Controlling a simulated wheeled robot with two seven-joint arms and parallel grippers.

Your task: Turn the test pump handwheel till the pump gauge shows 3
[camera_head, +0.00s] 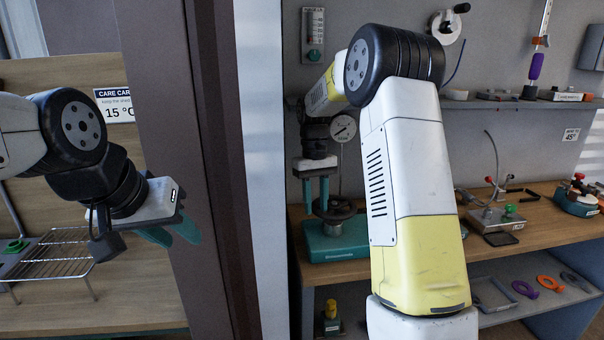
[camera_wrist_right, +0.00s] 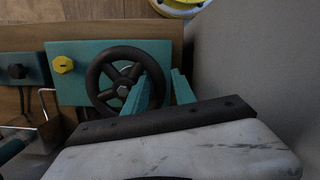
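The test pump has a teal base (camera_head: 340,243) on the bench at the left, with a dark handwheel (camera_head: 338,208) on top. The wheel also shows from above in the right wrist view (camera_wrist_right: 97,83), spokes visible. The round white pump gauge (camera_head: 343,128) stands above it; its reading is too small to make out. My right gripper (camera_head: 316,195) points down at the wheel. Its teal fingers (camera_wrist_right: 162,90) are apart, with the right part of the rim between them; contact cannot be told. My left gripper (camera_head: 172,234) is open and empty, away from the pump.
A brown post (camera_head: 190,150) stands between my left gripper and the pump. A wire rack (camera_head: 60,255) is at far left. A yellow knob (camera_wrist_right: 63,64) sits beside the wheel. A small fixture (camera_head: 497,217) stands farther right on the bench (camera_head: 545,235).

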